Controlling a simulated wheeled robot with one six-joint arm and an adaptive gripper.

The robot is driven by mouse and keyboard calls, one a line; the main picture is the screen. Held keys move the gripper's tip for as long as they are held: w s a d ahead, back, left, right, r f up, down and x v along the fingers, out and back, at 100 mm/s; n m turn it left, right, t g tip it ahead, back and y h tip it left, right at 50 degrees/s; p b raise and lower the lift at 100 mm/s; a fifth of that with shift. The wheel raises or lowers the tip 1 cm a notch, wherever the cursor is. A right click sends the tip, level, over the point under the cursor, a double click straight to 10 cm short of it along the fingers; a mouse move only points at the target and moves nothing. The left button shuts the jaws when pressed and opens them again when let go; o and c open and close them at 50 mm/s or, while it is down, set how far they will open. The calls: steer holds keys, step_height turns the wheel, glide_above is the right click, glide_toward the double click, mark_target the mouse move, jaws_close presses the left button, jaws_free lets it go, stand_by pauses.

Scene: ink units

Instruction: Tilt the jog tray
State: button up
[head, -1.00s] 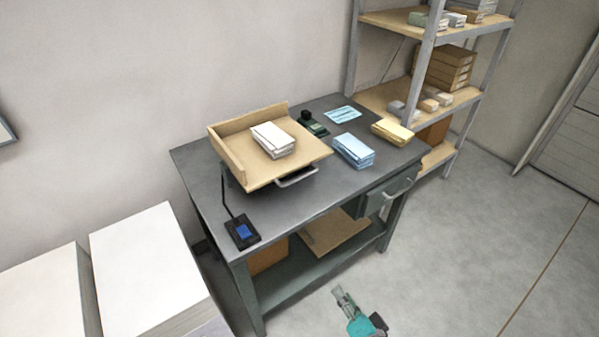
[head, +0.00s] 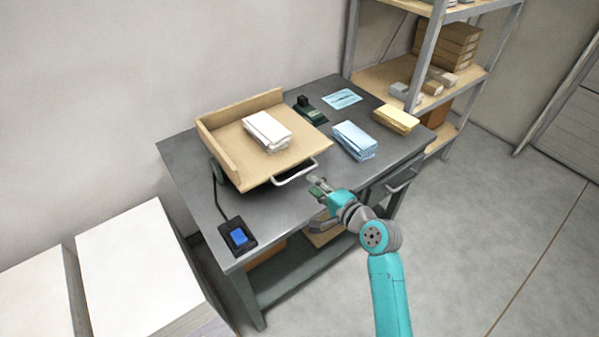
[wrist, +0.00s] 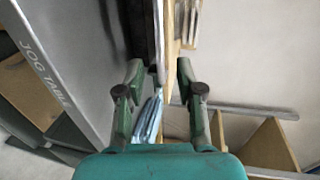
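The jog tray (head: 222,147) is a tan wooden tray with raised walls at its back and left, on the grey table. A stack of white paper (head: 266,131) lies on it. A metal bar handle (head: 294,173) sticks out at its front edge. My gripper (head: 319,185) is just in front of the tray, close to the right end of the handle. In the wrist view my gripper (wrist: 160,72) has its fingers spread with a gap between them. The tray's tan edge (wrist: 173,48) runs edge-on beyond the fingertips. Nothing is clearly held.
A black box with a blue button (head: 239,237) sits at the table's front left corner. Blue sheets (head: 354,140), yellow sheets (head: 396,120) and a dark green device (head: 312,112) are right of the tray. Large white paper stacks (head: 140,265) stand left; a shelf (head: 425,75) stands right.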

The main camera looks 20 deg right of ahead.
mark_target(300, 174)
steer(key=x, duration=0.7)
steer(key=shift+w+a, duration=0.1)
steer(key=shift+w, duration=0.25)
jaws_close()
